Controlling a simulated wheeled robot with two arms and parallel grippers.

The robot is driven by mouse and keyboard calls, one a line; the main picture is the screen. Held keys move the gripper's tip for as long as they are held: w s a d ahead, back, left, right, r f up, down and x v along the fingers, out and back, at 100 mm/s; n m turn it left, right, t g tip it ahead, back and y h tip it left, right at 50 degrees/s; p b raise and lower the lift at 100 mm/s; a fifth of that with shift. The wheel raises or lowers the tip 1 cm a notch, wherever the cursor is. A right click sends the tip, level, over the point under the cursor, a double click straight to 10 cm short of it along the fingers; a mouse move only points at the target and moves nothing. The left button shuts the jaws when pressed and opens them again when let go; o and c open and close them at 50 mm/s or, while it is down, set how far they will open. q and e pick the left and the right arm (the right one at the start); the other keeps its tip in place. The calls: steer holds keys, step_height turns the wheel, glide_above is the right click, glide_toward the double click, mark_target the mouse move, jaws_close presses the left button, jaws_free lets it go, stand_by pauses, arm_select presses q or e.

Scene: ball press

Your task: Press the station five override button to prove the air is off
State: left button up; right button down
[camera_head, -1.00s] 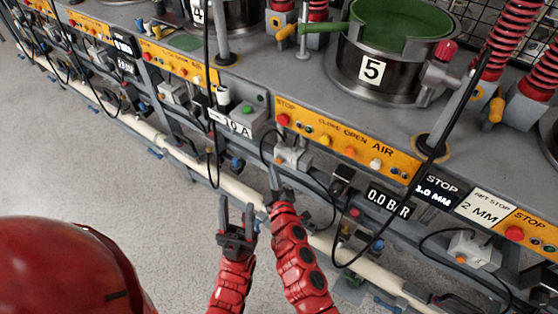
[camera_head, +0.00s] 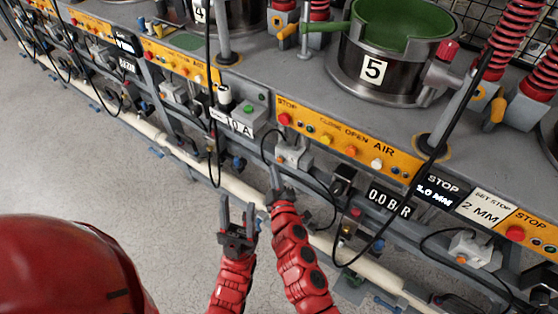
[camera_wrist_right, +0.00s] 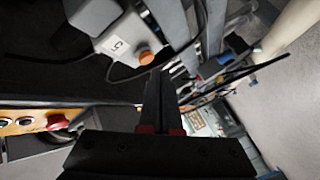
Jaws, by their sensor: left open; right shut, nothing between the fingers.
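The station five override button is the orange knob (camera_wrist_right: 146,57) on a small grey box labelled 5 (camera_wrist_right: 119,37) in the right wrist view. In the head view, a grey box (camera_head: 296,152) hangs under the station five panel (camera_head: 345,140); its button is hard to make out. My right gripper (camera_head: 276,170) is shut and empty, just below that box. In the right wrist view its fingertips (camera_wrist_right: 160,78) are close to the orange knob; I cannot tell whether they touch it. My left gripper (camera_head: 238,210) is open and empty, to the left over the floor side.
The 5 press pot (camera_head: 372,70) stands on the bench above. A 0.0 BAR display (camera_head: 389,203) and a stop display (camera_head: 438,189) are to the right. Black cables (camera_head: 335,205) hang near my right gripper. A pale pipe (camera_head: 235,185) runs low along the bench.

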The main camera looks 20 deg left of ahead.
steer(key=shift+w, duration=0.1)
stand_by(0.7)
steer(key=shift+w+d, duration=0.15)
steer(key=shift+w, duration=0.15)
steer(key=shift+w+d, duration=0.15)
steer(key=shift+w, duration=0.3)
stand_by(1.0)
steer(key=shift+s, duration=0.1)
steer(key=shift+s+a, duration=0.3)
steer(key=shift+s, duration=0.4)
steer(key=shift+s, duration=0.1)
steer(key=s, duration=0.1)
steer(key=s+a+b, duration=0.1)
steer(key=s, duration=0.1)
steer(key=s+b, duration=0.1)
steer(key=shift+s+a, duration=0.3)
steer(key=shift+a, duration=0.05)
